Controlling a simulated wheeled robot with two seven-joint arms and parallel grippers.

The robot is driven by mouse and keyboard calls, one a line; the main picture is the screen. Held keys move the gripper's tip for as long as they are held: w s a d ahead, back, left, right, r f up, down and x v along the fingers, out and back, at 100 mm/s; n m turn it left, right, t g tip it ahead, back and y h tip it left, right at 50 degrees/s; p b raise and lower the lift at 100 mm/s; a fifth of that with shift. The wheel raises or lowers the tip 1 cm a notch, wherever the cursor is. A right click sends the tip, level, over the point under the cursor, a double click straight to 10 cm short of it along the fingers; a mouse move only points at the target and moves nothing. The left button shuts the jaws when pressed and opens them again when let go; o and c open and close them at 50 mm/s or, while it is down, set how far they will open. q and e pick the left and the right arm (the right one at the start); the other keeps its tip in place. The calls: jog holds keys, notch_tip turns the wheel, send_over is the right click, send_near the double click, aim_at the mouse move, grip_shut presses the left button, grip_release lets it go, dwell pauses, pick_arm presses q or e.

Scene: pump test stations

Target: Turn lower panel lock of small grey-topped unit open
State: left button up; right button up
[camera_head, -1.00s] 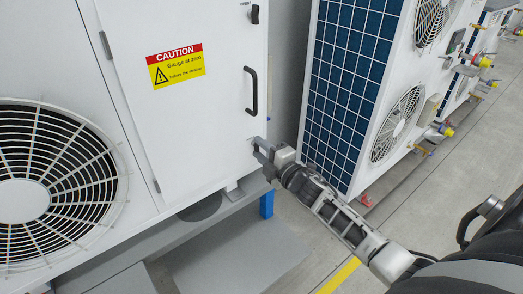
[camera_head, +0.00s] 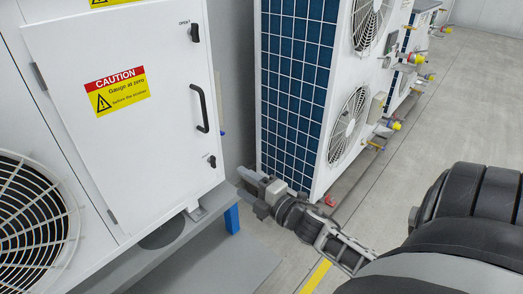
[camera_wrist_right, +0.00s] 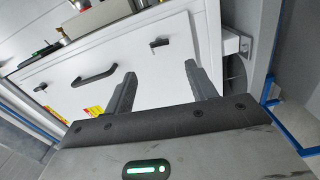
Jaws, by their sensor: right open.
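The white unit's front panel (camera_head: 135,175) has a black lower lock (camera_head: 211,161) near its lower right corner; the knob is small, and its exact setting is hard to tell. The lock also shows as a dark knob in the right wrist view (camera_wrist_right: 160,43). A black upper lock (camera_head: 194,32) sits beside small "OPEN"-like lettering. My right gripper (camera_head: 245,185) is open and empty, below and right of the lower lock, apart from it. In the right wrist view, its two fingers (camera_wrist_right: 157,90) point toward the panel. My left gripper is not in view.
A black handle (camera_head: 202,108) stands out from the panel between the locks. A caution label (camera_head: 117,91) is on the panel. A blue-finned unit (camera_head: 292,90) stands behind my right gripper. A grey ledge (camera_head: 215,255) lies under the panel. Open floor is at right.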

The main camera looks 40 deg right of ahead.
jog(key=s, duration=0.5)
jog(key=shift+s+d, duration=0.15)
jog(key=shift+d, duration=0.05)
jog(key=s+a+f+m+g, duration=0.2)
jog(key=s+a+m, duration=0.1)
jog(key=a+m, duration=0.2)
jog(key=s+a+f+m+g+y, duration=0.1)
jog(key=s+a+f+m+g, duration=0.1)
jog(key=a+m, duration=0.3)
jog(key=s+a+f+m+g+y, duration=0.1)
jog(key=s+a+f+m+g, duration=0.2)
jog(key=a, duration=0.8)
jog(key=s+m, duration=0.1)
jog(key=m, duration=0.1)
jog(key=shift+a+m, duration=0.3)
jog(key=shift+m, duration=0.1)
jog(key=shift+s, duration=0.1)
